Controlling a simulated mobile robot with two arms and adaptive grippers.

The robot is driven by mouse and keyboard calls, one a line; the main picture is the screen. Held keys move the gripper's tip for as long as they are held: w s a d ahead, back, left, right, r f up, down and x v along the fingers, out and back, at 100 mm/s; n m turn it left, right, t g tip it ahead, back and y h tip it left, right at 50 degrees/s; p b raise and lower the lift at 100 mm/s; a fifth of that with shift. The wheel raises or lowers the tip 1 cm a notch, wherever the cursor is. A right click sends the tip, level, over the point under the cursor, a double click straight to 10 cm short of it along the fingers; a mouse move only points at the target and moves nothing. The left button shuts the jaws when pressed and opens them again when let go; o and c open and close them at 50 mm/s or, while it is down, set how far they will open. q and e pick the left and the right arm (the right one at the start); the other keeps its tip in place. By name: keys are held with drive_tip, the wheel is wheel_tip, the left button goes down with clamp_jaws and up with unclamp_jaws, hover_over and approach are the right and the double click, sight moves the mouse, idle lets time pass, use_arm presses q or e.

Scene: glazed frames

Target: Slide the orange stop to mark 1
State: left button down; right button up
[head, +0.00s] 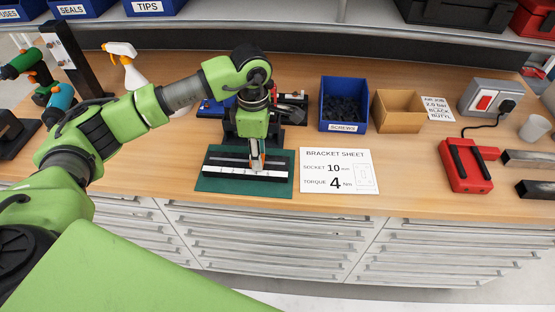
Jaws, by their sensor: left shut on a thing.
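The orange stop (262,157) sits on a dark rail with a white scale strip (222,171), on a dark green mat (208,184) near the front of the bench. My left gripper (257,165) reaches down from above and is shut on the stop, right of the middle of the rail. The gripper hides most of the stop. The marks on the scale are too small to read. My right gripper does not show.
A white bracket sheet (335,184) lies just right of the mat. A blue screws bin (344,125), a cardboard box (397,112) and a red case (464,172) stand to the right. A spray bottle (130,70) stands at the back left. The bench left of the mat is clear.

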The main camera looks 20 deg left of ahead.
use_arm(q)
drive_tip(key=shift+s+a, duration=0.1)
drive_tip(key=shift+a, duration=0.5)
drive_tip(key=c, duration=1.6)
unclamp_jaws()
drive_tip(key=shift+d, duration=0.1)
drive_tip(key=shift+r, duration=0.1)
wheel_tip(320, 180, up, 12)
drive_tip(key=shift+f, duration=0.1)
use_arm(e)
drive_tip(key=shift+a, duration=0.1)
